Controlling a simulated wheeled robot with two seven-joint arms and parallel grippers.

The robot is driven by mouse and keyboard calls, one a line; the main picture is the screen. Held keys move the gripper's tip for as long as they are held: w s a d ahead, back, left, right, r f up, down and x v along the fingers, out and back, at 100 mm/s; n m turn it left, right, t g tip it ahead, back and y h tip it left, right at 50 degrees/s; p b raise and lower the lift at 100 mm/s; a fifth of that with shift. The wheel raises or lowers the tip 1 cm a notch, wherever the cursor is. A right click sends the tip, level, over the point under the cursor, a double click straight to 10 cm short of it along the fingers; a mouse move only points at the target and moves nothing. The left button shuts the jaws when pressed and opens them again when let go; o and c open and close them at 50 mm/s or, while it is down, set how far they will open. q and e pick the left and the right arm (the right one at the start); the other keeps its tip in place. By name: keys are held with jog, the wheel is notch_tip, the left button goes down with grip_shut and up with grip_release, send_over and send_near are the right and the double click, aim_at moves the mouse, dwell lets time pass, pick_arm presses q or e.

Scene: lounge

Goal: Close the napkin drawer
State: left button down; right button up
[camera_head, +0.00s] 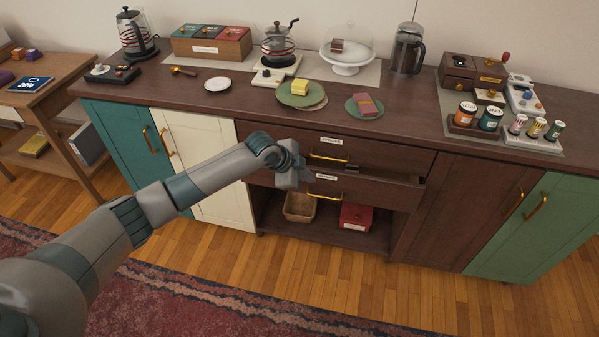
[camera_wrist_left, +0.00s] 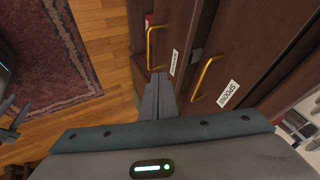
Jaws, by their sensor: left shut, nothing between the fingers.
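The lower drawer (camera_head: 372,192) in the middle of the sideboard stands partly out, with a dark gap along its top at the right. Its small label is too blurred to read; I take it for the napkin drawer. Its brass handle (camera_head: 325,196) also shows in the left wrist view (camera_wrist_left: 150,48). The drawer above it (camera_head: 385,156) bears a label reading SPOONS (camera_wrist_left: 228,93). My left gripper (camera_head: 309,177) is shut and empty, its fingertips (camera_wrist_left: 158,80) close to the lower drawer's front, left of its label. I cannot tell if they touch.
Below the drawers, an open shelf holds a wicker basket (camera_head: 300,206) and a red box (camera_head: 356,216). Cabinet doors flank the drawers, including a cream one (camera_head: 212,180) and a green one (camera_head: 530,230). The countertop (camera_head: 235,105) is crowded. Wooden floor (camera_head: 290,275) in front is clear.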

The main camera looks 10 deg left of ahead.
pick_arm(q)
jog(key=shift+v, duration=2.6)
pick_arm(e)
jog(key=shift+s+d+f, duration=0.25)
jog(key=shift+d, duration=0.05)
